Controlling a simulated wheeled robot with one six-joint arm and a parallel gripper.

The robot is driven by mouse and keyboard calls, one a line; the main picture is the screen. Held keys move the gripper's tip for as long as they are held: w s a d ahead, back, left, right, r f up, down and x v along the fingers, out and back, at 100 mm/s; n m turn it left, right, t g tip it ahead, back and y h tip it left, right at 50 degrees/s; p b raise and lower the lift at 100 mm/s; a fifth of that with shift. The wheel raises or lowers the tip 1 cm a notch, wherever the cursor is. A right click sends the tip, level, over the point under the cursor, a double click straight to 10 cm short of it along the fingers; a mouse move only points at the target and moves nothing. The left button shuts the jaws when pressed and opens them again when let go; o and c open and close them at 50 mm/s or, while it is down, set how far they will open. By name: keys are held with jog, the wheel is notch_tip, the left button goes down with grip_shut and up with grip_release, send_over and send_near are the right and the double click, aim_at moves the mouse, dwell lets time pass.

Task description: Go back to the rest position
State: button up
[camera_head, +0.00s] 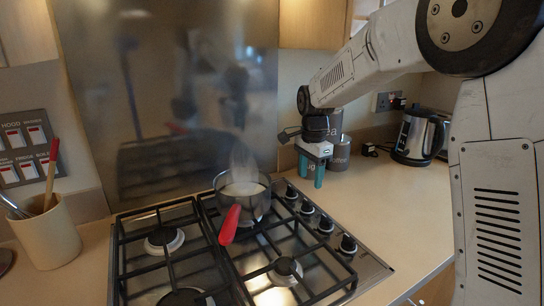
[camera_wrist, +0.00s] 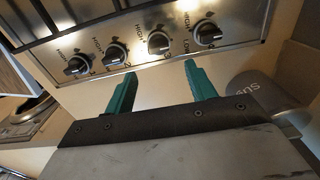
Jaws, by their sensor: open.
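My gripper (camera_head: 312,172) hangs over the counter just right of the stove, its two teal fingers pointing down. In the wrist view my gripper (camera_wrist: 158,88) is open, with clear space between the fingers and nothing held. The stove's control knobs (camera_wrist: 159,43) lie just beyond the fingertips in that view. The arm reaches in from the right in the head view.
A pot (camera_head: 243,197) with a red handle stands on the gas stove (camera_head: 287,270). Canisters (camera_head: 341,152) stand behind my gripper. A kettle (camera_head: 417,137) stands farther right. A utensil crock (camera_head: 48,235) is at left. Counter (camera_head: 375,200) right of the stove is clear.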

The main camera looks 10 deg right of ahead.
jog(key=shift+s+f+n, duration=0.2)
jog(key=shift+s+n, duration=0.05)
jog(key=shift+n, duration=0.45)
jog(key=s+d+r+n, duration=0.1)
jog(key=s+n, duration=0.3)
jog(key=s, duration=0.8)
jog(key=s+d+r+n+t, duration=0.1)
jog(key=s+n, duration=0.3)
jog(key=s, duration=0.9)
jog(key=s+r+n, duration=0.3)
jog(key=s+n, duration=0.2)
jog(key=s, duration=0.8)
jog(key=shift+d+r, duration=0.3)
jog(key=shift+d, duration=0.1)
